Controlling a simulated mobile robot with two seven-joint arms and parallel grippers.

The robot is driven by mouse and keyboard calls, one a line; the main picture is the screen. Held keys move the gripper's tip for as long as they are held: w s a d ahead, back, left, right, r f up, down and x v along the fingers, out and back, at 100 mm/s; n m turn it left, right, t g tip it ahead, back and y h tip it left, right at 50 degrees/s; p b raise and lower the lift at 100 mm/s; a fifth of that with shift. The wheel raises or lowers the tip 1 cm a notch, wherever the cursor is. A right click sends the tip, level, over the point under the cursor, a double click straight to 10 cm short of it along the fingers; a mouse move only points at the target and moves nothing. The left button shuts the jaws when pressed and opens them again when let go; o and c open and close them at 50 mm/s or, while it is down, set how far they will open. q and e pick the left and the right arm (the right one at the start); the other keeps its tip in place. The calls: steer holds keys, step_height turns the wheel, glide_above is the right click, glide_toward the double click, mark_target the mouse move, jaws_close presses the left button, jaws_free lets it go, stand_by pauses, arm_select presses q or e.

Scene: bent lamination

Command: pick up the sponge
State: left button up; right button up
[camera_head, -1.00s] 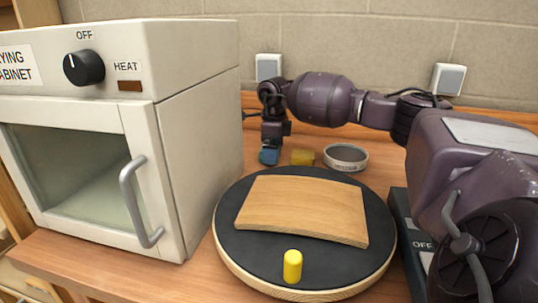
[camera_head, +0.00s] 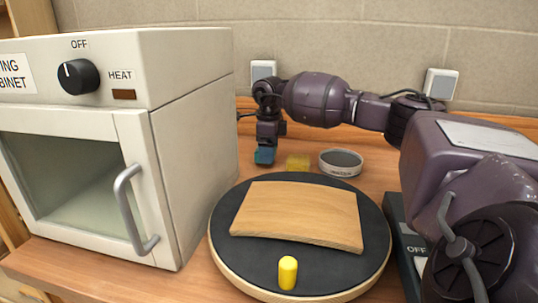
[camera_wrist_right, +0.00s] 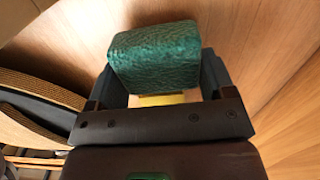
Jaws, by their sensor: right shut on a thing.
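The sponge is a rough teal-green block (camera_wrist_right: 155,55), large between the fingers in the right wrist view. In the head view it shows as a small blue-green block (camera_head: 264,155) at the tip of my right arm. My right gripper (camera_wrist_right: 160,85) is shut on it, with a finger at each side. In the head view the right gripper (camera_head: 267,142) points down beside the drying cabinet. Some yellow shows past the sponge in the wrist view; I cannot tell whether it is part of it. My left gripper is out of view.
A yellow block (camera_head: 298,161) and a round dish (camera_head: 340,162) stand right of the sponge. The cabinet (camera_head: 195,140) is at the left. A black turntable (camera_head: 225,225) with a bent wooden sheet (camera_head: 300,215) and a yellow peg (camera_head: 288,272) is in front.

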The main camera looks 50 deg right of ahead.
step_height(320, 180, up, 18)
steer(key=p, duration=0.1)
steer(key=shift+r+p, duration=0.15)
steer(key=shift+p, duration=0.2)
